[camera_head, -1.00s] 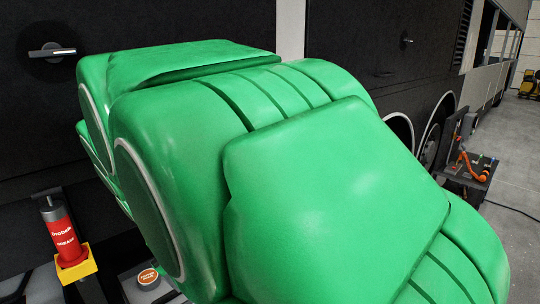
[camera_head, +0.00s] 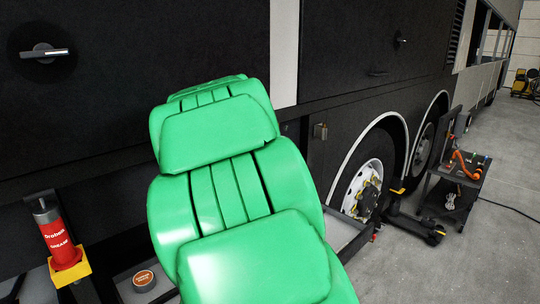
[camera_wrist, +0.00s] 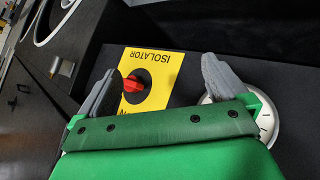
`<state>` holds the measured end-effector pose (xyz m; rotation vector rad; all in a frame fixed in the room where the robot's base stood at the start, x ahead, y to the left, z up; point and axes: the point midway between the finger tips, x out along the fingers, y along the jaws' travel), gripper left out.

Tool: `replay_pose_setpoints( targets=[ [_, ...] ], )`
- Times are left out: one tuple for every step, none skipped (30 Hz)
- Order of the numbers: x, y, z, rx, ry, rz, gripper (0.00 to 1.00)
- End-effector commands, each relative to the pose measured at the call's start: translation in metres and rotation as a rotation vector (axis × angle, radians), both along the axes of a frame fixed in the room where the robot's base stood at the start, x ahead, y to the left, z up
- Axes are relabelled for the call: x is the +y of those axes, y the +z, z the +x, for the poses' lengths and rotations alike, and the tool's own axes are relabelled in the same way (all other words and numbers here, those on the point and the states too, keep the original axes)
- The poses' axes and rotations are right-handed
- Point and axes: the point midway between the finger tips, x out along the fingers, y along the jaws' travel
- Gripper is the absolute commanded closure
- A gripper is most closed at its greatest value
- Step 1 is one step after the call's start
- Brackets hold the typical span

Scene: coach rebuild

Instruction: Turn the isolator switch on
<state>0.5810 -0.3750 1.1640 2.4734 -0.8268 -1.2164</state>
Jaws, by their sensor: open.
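The isolator switch is a red knob (camera_wrist: 133,84) on a black disc, set on a yellow plate (camera_wrist: 160,72) marked ISOLATOR. The plate appears upside down in the wrist view. Lettering at its lower edge is partly hidden by my gripper's green body. My gripper (camera_wrist: 160,68) is open and empty, its two grey fingers spread to either side of the plate. The knob lies between the fingers, nearer the left one; I cannot tell how far ahead of the fingertips it is. In the head view neither gripper nor switch shows, and my green arm fills the middle.
A pale round dial (camera_wrist: 266,118) is partly behind the right finger. In the head view a red grease cartridge (camera_head: 58,240) stands in a yellow holder at lower left, beside a round tin (camera_head: 144,280). A tool trolley (camera_head: 458,178) stands right of the coach wheel (camera_head: 365,190).

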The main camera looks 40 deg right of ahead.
Motion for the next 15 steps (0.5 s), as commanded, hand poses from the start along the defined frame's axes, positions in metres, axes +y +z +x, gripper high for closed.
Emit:
replay_pose_setpoints(
  targets=[
    [-0.019,0.000,0.000,-0.023,-0.009,-0.013,0.00],
    [-0.028,0.001,0.001,-0.042,-0.008,-0.021,0.00],
    [-0.040,0.002,0.002,-0.062,-0.009,-0.031,0.00],
    [-0.048,0.002,0.003,-0.078,-0.009,-0.038,0.00],
    [-0.057,0.003,0.004,-0.096,-0.007,-0.045,0.00],
    [-0.069,0.004,0.004,-0.115,-0.007,-0.055,0.00],
    [-0.077,0.005,0.005,-0.131,-0.003,-0.062,0.00],
    [-0.085,0.006,0.005,-0.148,-0.002,-0.069,0.00],
    [-0.096,0.007,0.005,-0.167,0.000,-0.077,0.00],
    [-0.104,0.008,0.005,-0.183,0.004,-0.083,0.00],
    [-0.112,0.008,0.004,-0.200,0.008,-0.088,0.00],
    [-0.122,0.008,0.003,-0.218,0.010,-0.093,0.00],
    [-0.129,0.009,0.003,-0.234,0.016,-0.098,0.00],
    [-0.136,0.009,0.002,-0.248,0.022,-0.103,0.00],
    [-0.145,0.010,0.001,-0.267,0.028,-0.107,0.00]
  ],
)
